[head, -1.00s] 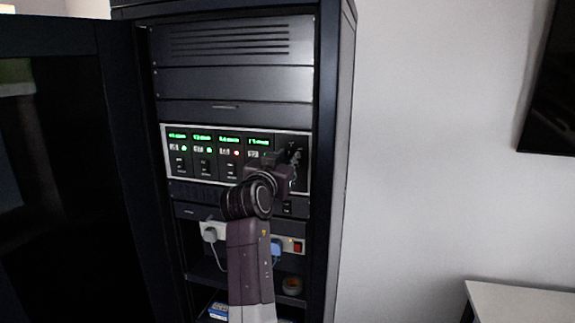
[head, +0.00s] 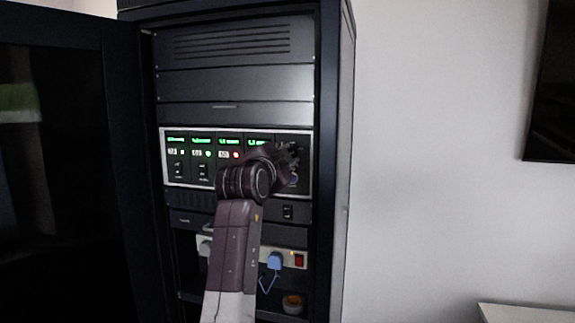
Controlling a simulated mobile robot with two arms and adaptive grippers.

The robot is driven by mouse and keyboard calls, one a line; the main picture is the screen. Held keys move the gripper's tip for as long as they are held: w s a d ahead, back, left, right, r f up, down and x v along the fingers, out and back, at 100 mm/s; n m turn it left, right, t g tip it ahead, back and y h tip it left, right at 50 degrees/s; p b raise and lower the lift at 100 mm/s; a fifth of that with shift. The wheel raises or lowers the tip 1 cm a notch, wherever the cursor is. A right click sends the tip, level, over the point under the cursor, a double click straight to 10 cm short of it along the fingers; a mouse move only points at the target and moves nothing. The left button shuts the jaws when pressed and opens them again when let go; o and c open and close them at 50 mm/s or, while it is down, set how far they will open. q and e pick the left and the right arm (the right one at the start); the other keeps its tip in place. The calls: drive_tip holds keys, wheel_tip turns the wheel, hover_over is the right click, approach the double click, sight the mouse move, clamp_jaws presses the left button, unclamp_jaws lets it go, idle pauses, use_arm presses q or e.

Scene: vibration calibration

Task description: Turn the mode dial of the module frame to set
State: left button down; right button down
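The module frame (head: 164,158) is a light-edged panel in the rack, with several modules showing green displays (head: 175,140). Small lights and dark switches sit below the displays. My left gripper (head: 293,158) is at the right end of the frame, in front of its dark section. The arm comes up from the lower left of centre and covers part of the right modules. The mode dial cannot be made out; a small bluish spot shows just below the gripper. The fingers are dark and small, so I cannot tell whether they are open, shut or touching anything. My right gripper is out of view.
The rack's dark door (head: 60,180) stands open at left. A wall screen (head: 552,90) and a table corner (head: 525,313) are at right.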

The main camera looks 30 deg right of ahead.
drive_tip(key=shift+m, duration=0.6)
drive_tip(key=shift+b, duration=0.3)
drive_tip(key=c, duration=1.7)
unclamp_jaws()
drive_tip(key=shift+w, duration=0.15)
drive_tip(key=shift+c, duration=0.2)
